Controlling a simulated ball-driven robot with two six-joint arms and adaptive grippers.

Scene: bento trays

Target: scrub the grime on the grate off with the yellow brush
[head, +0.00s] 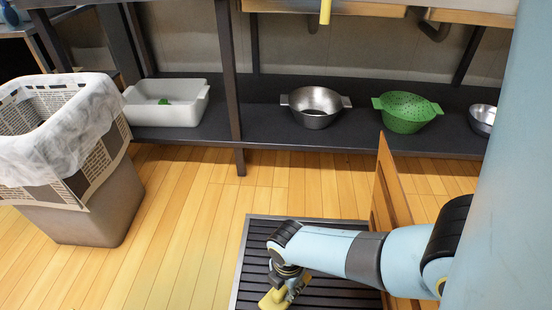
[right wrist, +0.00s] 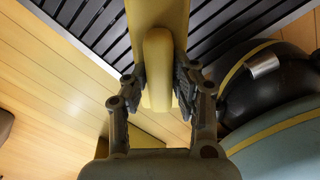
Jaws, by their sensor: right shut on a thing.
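The yellow brush (head: 273,300) is held in my right gripper (head: 285,279), low over the grate at the bottom of the head view. In the right wrist view the brush's yellow handle (right wrist: 158,50) sits between the two fingers of my right gripper (right wrist: 158,88), which is shut on it. The grate (head: 247,254) is a dark slatted panel with a light metal frame, set in the floor. Its slats also show in the right wrist view (right wrist: 88,22). My arm covers part of the grate. I cannot make out grime, or whether the brush touches the slats. My left gripper is out of view.
An upright wooden panel (head: 388,195) stands at the grate's right side. A lined bin (head: 90,218) stands at left. The low shelf (head: 262,122) holds a white tub (head: 165,116), a metal colander (head: 315,119), a green colander (head: 407,120) and a metal bowl (head: 482,120). Floor left of the grate is clear.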

